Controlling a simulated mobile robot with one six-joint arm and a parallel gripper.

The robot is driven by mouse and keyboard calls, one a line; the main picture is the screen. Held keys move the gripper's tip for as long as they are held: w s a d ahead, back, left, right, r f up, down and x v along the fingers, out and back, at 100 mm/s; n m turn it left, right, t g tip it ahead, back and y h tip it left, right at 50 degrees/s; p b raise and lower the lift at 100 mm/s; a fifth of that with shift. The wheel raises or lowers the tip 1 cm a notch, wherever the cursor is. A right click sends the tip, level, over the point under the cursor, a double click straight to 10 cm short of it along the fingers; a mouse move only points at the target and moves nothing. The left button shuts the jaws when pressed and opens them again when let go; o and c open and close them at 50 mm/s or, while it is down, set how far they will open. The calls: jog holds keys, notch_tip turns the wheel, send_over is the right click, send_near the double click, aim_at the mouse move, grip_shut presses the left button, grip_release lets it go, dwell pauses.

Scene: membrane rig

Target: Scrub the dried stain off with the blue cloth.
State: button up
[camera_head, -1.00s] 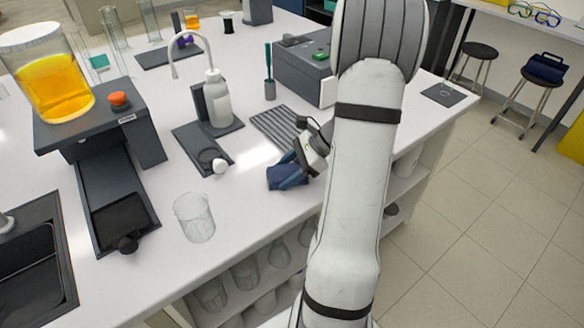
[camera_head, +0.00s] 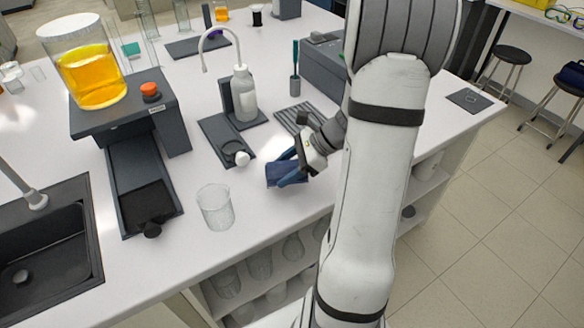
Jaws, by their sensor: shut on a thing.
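The blue cloth (camera_head: 281,173) is a dark blue crumpled piece at the front part of the white bench. My gripper (camera_head: 296,170) is shut on it and comes in from the right. The cloth is low, at or just above the bench top; I cannot tell whether it touches. I see no dried stain; the cloth, gripper and arm may hide it.
A glass beaker (camera_head: 215,207) stands left of the cloth near the front edge. A wash bottle (camera_head: 243,95) stands on a dark tray behind. A ribbed dark mat (camera_head: 290,117) lies behind the gripper. A sink (camera_head: 45,250) is at left. Bare bench lies around the cloth.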

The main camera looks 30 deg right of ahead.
notch_tip(320, 180, up, 4)
jog(key=p, duration=0.3)
jog(key=shift+r, duration=0.15)
jog(key=shift+d, duration=0.1)
jog(key=shift+w, duration=0.1)
